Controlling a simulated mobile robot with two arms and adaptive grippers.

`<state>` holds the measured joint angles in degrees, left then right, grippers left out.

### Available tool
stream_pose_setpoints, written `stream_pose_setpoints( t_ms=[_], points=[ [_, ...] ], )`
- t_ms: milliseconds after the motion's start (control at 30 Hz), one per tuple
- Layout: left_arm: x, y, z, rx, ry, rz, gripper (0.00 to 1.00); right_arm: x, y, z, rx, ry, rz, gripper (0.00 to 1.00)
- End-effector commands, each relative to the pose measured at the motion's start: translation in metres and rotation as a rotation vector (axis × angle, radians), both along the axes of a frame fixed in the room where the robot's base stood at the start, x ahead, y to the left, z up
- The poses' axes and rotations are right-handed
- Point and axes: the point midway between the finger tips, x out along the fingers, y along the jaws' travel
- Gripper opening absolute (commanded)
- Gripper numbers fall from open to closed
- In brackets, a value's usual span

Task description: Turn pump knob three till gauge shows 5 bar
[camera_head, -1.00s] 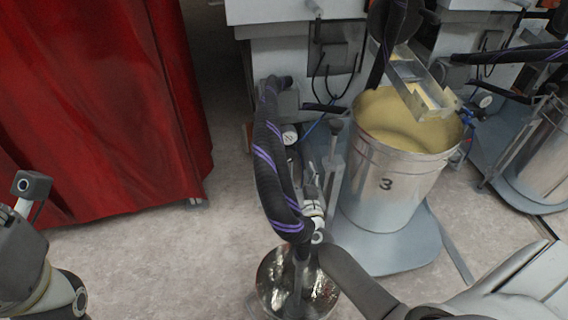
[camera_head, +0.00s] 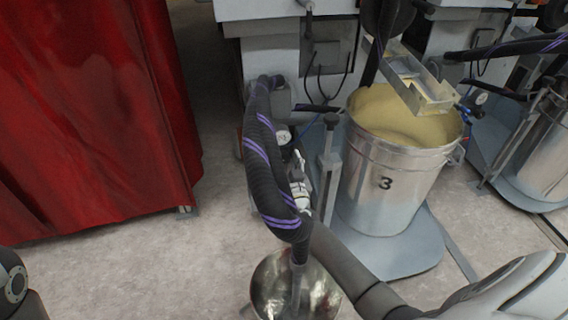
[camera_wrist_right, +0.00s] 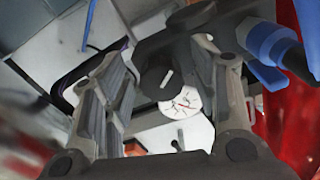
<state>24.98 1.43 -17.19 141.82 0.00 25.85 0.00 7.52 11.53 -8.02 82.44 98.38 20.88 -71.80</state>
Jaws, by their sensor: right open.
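My right gripper (camera_head: 298,165) is by the pump beside the bucket marked 3, partly hidden behind the striped black hose. In the right wrist view the gripper (camera_wrist_right: 160,75) is open, with one finger on each side of a black round knob (camera_wrist_right: 153,82) with a light bar mark. I cannot tell whether the fingers touch the knob. The gauge also shows in the head view (camera_head: 283,137). My left gripper is out of view.
The metal bucket (camera_head: 385,185) marked 3 holds yellowish liquid and stands on a grey platform (camera_head: 400,255). The black hose (camera_head: 265,160) with purple stripes hangs close to my right gripper. A red curtain (camera_head: 90,110) is at the left. Floor between them is clear.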

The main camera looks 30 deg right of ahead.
Motion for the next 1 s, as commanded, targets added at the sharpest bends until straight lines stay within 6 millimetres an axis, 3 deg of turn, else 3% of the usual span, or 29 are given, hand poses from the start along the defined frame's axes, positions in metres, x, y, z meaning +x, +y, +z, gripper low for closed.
stream_pose_setpoints(
  t_ms=[233,600,1000],
  points=[
    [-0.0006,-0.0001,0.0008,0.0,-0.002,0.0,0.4,0.0008,-0.0005,0.0002,-0.001,0.0,0.0,0.54],
    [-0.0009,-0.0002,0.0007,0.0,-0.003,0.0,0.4,0.0005,-0.0004,-0.0001,-0.001,0.0,0.0,0.09],
    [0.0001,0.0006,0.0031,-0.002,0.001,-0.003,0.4,0.0005,-0.0004,0.001,0.08,-0.019,-0.002,0.09]
  ],
)
